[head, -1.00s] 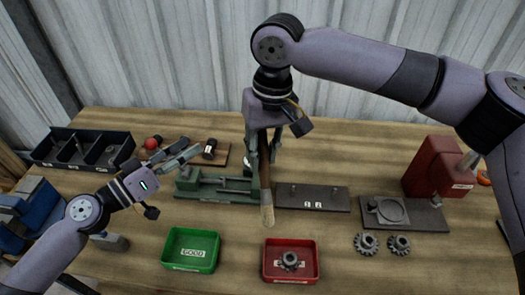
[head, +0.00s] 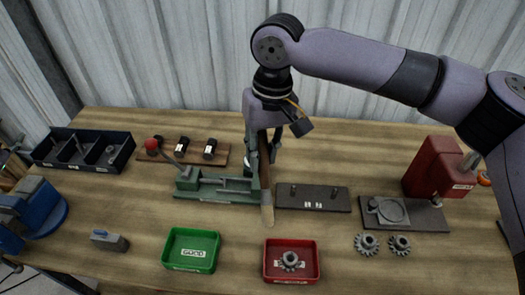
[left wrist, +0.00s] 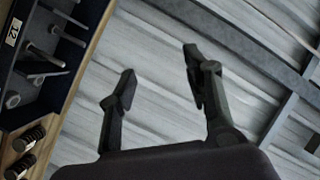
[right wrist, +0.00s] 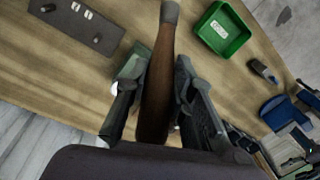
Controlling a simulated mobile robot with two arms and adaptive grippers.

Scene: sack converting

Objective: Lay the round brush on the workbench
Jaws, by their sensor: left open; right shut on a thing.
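The round brush (head: 267,205), with a brown wooden handle and a pale tip, hangs roughly upright with the tip down. My right gripper (head: 264,150) is shut on its handle over the middle of the workbench (head: 345,245). The right wrist view shows the brown handle (right wrist: 156,105) between both fingers of my right gripper (right wrist: 157,75). I cannot tell whether the tip touches the wood. My left gripper (left wrist: 158,75) is open and empty in the left wrist view, beside the dark compartment tray.
A green fixture (head: 215,187) stands close behind and left of the brush; a dark plate (head: 325,202) lies right. A green tray (head: 190,266) and red tray (head: 275,275) stand in front. Gears (head: 367,244) and a red press (head: 432,168) are right. Bare wood lies between.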

